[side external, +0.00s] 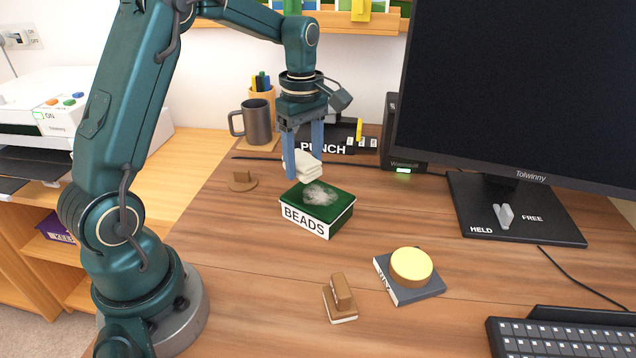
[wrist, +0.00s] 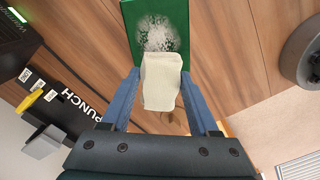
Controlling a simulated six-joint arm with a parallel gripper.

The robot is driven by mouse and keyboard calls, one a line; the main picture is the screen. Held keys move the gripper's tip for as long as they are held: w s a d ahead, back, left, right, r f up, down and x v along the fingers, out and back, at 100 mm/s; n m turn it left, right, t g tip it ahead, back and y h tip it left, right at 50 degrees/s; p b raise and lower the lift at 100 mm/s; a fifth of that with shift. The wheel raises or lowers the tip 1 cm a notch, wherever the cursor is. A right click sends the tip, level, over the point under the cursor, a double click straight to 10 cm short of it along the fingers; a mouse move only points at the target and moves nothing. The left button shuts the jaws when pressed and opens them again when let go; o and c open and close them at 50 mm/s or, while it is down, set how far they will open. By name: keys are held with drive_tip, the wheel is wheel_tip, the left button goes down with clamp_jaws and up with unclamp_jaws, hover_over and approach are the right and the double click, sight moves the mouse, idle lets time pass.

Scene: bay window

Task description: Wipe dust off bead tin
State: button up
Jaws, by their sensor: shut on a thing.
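The bead tin (side external: 318,208) is a green box with a white label reading BEADS, standing on the wooden desk. A grey-white patch of dust (side external: 320,194) lies on its lid, and it also shows in the wrist view (wrist: 157,34). My gripper (side external: 303,160) is shut on a folded cream cloth (side external: 306,168). In the wrist view the cloth (wrist: 161,82) sits between the two blue fingers, with its far end overlapping the near edge of the green lid (wrist: 178,12). In the side view the cloth is just behind and above the tin; I cannot tell whether it touches the lid.
A grey mug (side external: 257,121), a pen holder and a black hole punch (side external: 345,140) stand behind. A wooden-handled block (side external: 341,298) and a book with a yellow round item (side external: 411,267) lie in front. The monitor (side external: 520,90) stands right. Desk around the tin is clear.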

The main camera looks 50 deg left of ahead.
sight(313, 179)
drive_tip(key=shift+f, duration=0.9)
drive_tip(key=shift+d+f, duration=0.1)
drive_tip(key=shift+f, duration=0.8)
drive_tip(key=shift+w+d, duration=0.3)
drive_tip(key=shift+d, duration=0.5)
drive_tip(key=shift+c, duration=0.7)
drive_tip(key=shift+w+d, duration=0.3)
drive_tip(key=shift+d, duration=0.6)
drive_tip(key=shift+w+d, duration=0.25)
drive_tip(key=shift+d, duration=0.6)
drive_tip(key=shift+w+d, duration=0.3)
drive_tip(key=shift+d, duration=0.6)
drive_tip(key=shift+s+a, duration=0.4)
drive_tip(key=shift+a, duration=0.8)
drive_tip(key=shift+s+a, duration=0.4)
drive_tip(key=shift+a, duration=0.85)
drive_tip(key=shift+s+a, duration=0.4)
drive_tip(key=shift+a, duration=0.8)
drive_tip(key=shift+d+r, duration=0.1)
drive_tip(key=shift+r, duration=4)
